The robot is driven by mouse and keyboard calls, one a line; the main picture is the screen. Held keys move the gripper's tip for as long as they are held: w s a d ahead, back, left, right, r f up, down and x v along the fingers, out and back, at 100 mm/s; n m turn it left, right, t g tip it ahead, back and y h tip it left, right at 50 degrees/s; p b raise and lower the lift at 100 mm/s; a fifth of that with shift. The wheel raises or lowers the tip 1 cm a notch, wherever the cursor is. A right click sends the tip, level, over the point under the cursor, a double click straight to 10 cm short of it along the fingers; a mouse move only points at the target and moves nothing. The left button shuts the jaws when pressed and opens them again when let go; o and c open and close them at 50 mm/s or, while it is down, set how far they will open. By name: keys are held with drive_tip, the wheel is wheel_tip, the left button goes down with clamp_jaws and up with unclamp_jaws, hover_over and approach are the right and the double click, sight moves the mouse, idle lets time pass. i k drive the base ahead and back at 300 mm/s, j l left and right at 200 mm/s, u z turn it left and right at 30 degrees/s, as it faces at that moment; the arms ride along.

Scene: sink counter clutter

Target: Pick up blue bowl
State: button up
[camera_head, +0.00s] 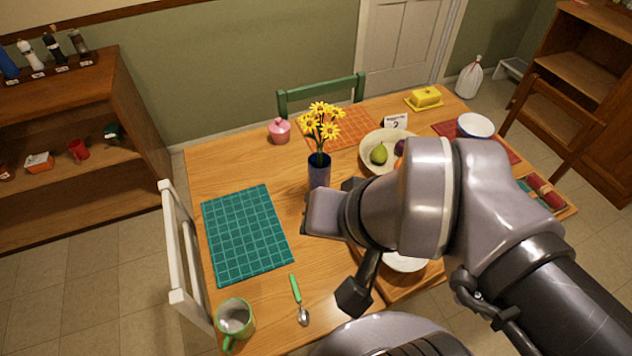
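The blue bowl (475,126) stands on a red placemat at the right back of the wooden table. Its inside looks white and its outside is dark blue. My gripper (355,293) is in front of the table's middle, left of and nearer than the bowl, well apart from it. A dark finger-like part points down. My arm hides the rest of the gripper, so its opening and anything between the fingers cannot be made out.
A blue vase (319,170) with yellow flowers stands close to my arm. A fruit bowl (372,160) is behind my arm, and a white dish (405,263) is partly hidden below it. A green mug (234,318) and spoon (299,300) lie front left. The teal placemat (246,233) is clear.

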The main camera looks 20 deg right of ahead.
sight(470, 125)
drive_tip(key=z, duration=1.55)
